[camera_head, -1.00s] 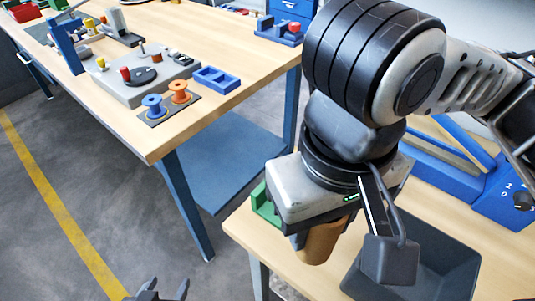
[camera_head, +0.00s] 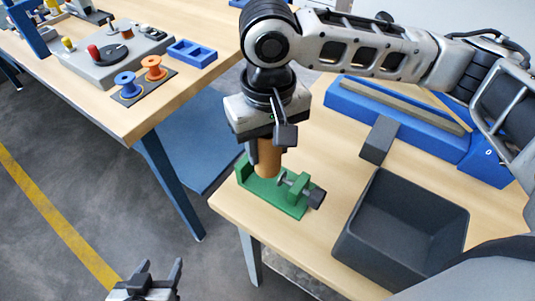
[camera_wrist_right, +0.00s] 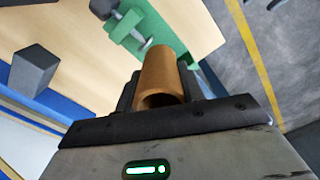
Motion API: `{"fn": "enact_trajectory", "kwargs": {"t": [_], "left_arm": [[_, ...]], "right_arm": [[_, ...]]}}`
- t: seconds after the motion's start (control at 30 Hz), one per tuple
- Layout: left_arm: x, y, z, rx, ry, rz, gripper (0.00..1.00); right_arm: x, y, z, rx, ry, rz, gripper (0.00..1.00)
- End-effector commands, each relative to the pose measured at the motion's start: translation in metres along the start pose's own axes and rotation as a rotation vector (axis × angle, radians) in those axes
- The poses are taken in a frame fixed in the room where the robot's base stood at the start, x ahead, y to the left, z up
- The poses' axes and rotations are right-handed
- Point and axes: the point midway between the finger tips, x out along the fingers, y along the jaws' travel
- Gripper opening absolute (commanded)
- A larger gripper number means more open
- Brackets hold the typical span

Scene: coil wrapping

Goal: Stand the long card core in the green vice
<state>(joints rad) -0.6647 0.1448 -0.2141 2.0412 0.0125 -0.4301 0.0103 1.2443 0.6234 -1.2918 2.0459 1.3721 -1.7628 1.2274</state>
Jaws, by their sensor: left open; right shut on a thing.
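The brown card core (camera_head: 268,160) is upright in my right gripper (camera_head: 265,142), which is shut around its upper part. Its lower end shows over the green vice (camera_head: 288,205), between the tall green jaw on the left and the screw on the right. I cannot tell whether the core touches the vice's base. In the right wrist view the core (camera_wrist_right: 162,72) points away from the camera with green vice parts (camera_wrist_right: 122,32) around its far end. My left gripper (camera_head: 158,277) is open and empty at the bottom edge, over the floor.
A dark grey open bin (camera_head: 405,225) stands right of the vice. A grey block (camera_head: 380,140) and a blue fixture (camera_head: 400,110) lie behind it. Another table at the left holds an orange spool (camera_head: 154,68), a blue spool (camera_head: 125,84) and a blue tray (camera_head: 192,52).

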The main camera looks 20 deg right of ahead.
Motion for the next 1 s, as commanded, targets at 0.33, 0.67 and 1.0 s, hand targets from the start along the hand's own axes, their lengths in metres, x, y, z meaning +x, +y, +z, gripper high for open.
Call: {"fn": "enact_trajectory", "kwargs": {"t": [0.33, 0.67, 1.0], "left_arm": [[0.002, -0.001, -0.002, 0.005, 0.004, 0.000, 0.56], [0.002, -0.001, -0.002, 0.005, 0.002, 0.000, 0.56], [0.002, -0.001, 0.001, 0.005, 0.001, -0.001, 0.56]], "right_arm": [[0.035, 0.001, -0.003, 0.000, -0.001, 0.001, 0.11], [0.038, 0.001, -0.003, 0.000, 0.000, 0.001, 0.41], [0.037, 0.001, -0.004, -0.001, 0.001, 0.000, 0.48]]}}
